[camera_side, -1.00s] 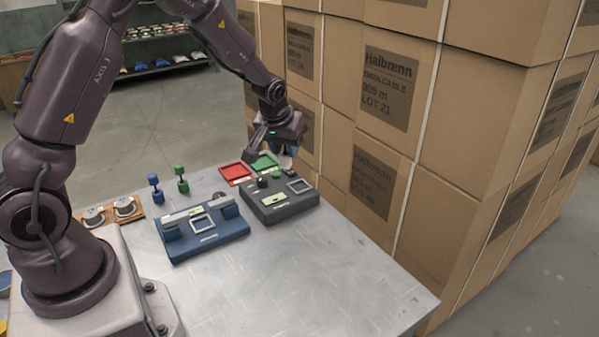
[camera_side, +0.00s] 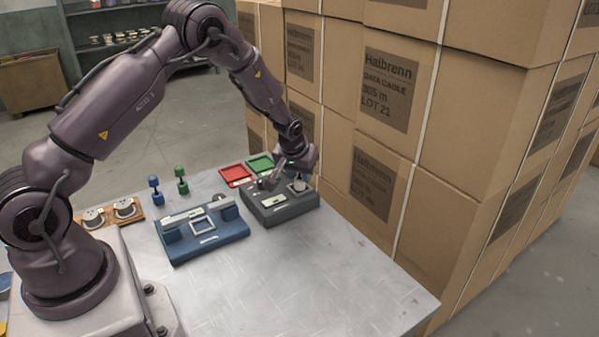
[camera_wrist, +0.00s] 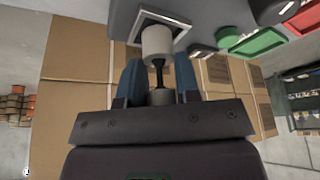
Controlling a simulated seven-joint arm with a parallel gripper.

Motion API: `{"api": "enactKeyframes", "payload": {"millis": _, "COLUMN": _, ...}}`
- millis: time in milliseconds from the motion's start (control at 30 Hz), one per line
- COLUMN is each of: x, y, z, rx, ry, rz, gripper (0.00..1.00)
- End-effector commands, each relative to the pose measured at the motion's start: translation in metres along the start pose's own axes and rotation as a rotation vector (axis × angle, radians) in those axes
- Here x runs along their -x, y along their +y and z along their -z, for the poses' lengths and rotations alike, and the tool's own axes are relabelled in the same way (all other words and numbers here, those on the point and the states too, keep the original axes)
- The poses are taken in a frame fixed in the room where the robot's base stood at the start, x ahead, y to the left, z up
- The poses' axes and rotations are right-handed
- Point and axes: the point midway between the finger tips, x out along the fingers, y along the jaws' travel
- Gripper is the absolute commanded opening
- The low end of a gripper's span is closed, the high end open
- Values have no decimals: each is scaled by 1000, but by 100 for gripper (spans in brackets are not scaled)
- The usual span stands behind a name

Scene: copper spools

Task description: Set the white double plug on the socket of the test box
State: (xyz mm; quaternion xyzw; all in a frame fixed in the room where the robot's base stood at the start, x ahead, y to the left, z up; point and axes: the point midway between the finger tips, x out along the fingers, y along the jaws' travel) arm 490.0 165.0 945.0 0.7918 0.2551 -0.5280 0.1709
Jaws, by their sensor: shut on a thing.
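The white double plug (camera_wrist: 157,42) has two pale ends joined by a thin dark neck. In the wrist view my gripper (camera_wrist: 158,72) is shut on it, with a blue finger on each side. The plug's far end overlaps the square socket frame (camera_wrist: 178,20) of the dark grey test box. In the side view the plug (camera_side: 299,185) hangs below my gripper (camera_side: 297,172), over the socket on the dark grey test box (camera_side: 283,214). I cannot tell whether it touches the socket or is fully seated.
A blue box (camera_side: 205,243) with a square frame and a grey bar stands left of the test box. Red (camera_side: 235,174) and green (camera_side: 260,163) trays lie behind. Blue (camera_side: 154,184) and green (camera_side: 181,174) double plugs stand nearby. Stacked cartons (camera_side: 385,150) rise close on the right. The front tabletop is clear.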

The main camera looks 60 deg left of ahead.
Motion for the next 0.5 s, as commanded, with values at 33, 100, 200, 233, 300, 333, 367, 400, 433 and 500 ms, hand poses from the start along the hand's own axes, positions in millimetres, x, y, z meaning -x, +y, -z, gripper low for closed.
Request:
{"api": "enactKeyframes", "payload": {"millis": 33, "x": -1, "y": 0, "z": 0, "rx": 0, "ry": 0, "rz": 0, "gripper": 5}}
{"api": "enactKeyframes", "payload": {"millis": 100, "x": -3, "y": 0, "z": -1, "rx": 0, "ry": 0, "rz": 0, "gripper": 5}}
{"api": "enactKeyframes", "payload": {"millis": 200, "x": -6, "y": 0, "z": -2, "rx": 0, "ry": 0, "rz": 0, "gripper": 5}}
{"api": "enactKeyframes", "payload": {"millis": 233, "x": -6, "y": 0, "z": -2, "rx": 0, "ry": 0, "rz": 0, "gripper": 35}}
{"api": "enactKeyframes", "payload": {"millis": 300, "x": -5, "y": 0, "z": -2, "rx": 0, "ry": 0, "rz": 0, "gripper": 51}}
{"api": "enactKeyframes", "payload": {"millis": 333, "x": -5, "y": 0, "z": -2, "rx": 0, "ry": 0, "rz": 0, "gripper": 56}}
{"api": "enactKeyframes", "payload": {"millis": 367, "x": -5, "y": 0, "z": -2, "rx": 0, "ry": -1, "rz": 0, "gripper": 56}}
{"api": "enactKeyframes", "payload": {"millis": 400, "x": -5, "y": 0, "z": -2, "rx": 0, "ry": -1, "rz": 0, "gripper": 56}}
{"api": "enactKeyframes", "payload": {"millis": 433, "x": -5, "y": 0, "z": -2, "rx": 0, "ry": -1, "rz": 0, "gripper": 56}}
{"api": "enactKeyframes", "payload": {"millis": 500, "x": -5, "y": 0, "z": -2, "rx": 0, "ry": -1, "rz": 0, "gripper": 56}}
